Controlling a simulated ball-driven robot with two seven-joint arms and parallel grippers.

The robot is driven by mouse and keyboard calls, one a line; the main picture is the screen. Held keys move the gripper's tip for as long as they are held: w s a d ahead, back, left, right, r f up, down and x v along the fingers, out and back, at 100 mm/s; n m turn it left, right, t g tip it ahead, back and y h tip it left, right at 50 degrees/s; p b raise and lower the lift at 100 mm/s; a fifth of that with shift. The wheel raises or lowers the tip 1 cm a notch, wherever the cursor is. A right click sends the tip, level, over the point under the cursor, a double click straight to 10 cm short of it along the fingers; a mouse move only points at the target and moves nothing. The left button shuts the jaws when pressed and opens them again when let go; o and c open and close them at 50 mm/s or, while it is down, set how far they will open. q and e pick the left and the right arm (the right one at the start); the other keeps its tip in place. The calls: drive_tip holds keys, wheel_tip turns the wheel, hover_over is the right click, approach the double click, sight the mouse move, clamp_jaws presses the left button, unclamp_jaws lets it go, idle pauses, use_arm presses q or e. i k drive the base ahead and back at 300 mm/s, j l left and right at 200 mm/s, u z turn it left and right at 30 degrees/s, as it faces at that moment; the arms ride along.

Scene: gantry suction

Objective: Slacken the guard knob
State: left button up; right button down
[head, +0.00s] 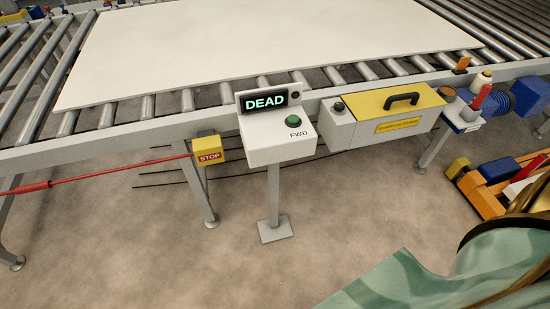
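A grey box with a yellow guard cover (372,100) is mounted on the near side of the roller conveyor, right of centre. A black handle (401,100) arches over the cover. A small dark knob (338,107) sits on the box's grey left end; it looks like the guard knob, but its tightness cannot be told. The cover appears closed over the box. Neither of my grippers shows in the head view, and nothing is seen touching the knob.
A control post (281,147) with a "DEAD" display (265,102) and green FWD button (293,119) stands left of the guard. A yellow STOP box (208,149) has a red pull cord. A pale board (240,45) lies on the rollers. An orange truck (485,195) stands at right.

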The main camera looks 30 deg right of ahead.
sight(339, 105)
drive_tip(key=z, duration=1.75)
